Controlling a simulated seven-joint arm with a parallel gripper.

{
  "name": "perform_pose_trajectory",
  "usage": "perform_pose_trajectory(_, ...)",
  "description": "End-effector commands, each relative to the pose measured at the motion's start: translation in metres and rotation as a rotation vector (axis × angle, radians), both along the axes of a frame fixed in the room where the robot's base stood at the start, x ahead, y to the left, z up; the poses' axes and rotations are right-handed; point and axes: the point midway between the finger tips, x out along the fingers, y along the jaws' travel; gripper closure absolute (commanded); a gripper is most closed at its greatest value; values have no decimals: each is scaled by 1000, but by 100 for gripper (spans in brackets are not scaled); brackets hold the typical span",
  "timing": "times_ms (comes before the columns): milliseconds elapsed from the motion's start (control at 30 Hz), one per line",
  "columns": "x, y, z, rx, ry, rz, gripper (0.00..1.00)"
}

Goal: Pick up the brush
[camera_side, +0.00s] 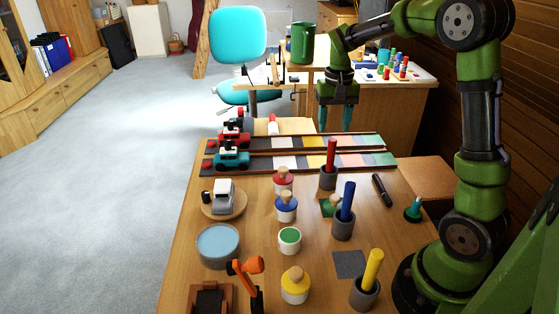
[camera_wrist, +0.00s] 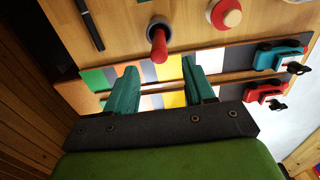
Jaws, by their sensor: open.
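No thing is plainly recognisable as a brush. A dark, slim, pen-like stick (camera_side: 382,190) lies on the table at the right; it also shows at the upper left of the wrist view (camera_wrist: 90,25). A red stick (camera_side: 331,155) stands upright in a grey cup (camera_side: 328,179). Blue (camera_side: 348,200) and yellow (camera_side: 373,269) sticks stand in similar cups. My gripper (camera_side: 334,122) is open and empty, pointing down above the far side of the table. In the wrist view the red stick (camera_wrist: 158,44) shows beyond the open fingers (camera_wrist: 161,66).
Two coloured strips (camera_side: 300,162) with toy cars (camera_side: 232,160) cross the table's far part. Lidded pots (camera_side: 286,207), a blue round dish (camera_side: 218,243), an orange-headed tool (camera_side: 245,266) and a teal cone (camera_side: 414,210) stand around. A green mug (camera_side: 302,44) is behind.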

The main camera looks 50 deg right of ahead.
Motion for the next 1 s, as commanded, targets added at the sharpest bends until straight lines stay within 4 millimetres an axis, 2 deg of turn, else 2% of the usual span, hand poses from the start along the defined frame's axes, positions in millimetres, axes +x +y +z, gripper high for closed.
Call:
perform_pose_trajectory(100,-1,0,-22,1,3,0,47)
perform_pose_trajectory(367,-1,1,-42,1,0,0,47)
perform_pose_trajectory(700,-3,2,-87,1,-1,0,47)
perform_pose_trajectory(967,-3,2,-89,0,-1,0,47)
perform_pose_trajectory(1000,-3,2,-89,0,-1,0,51)
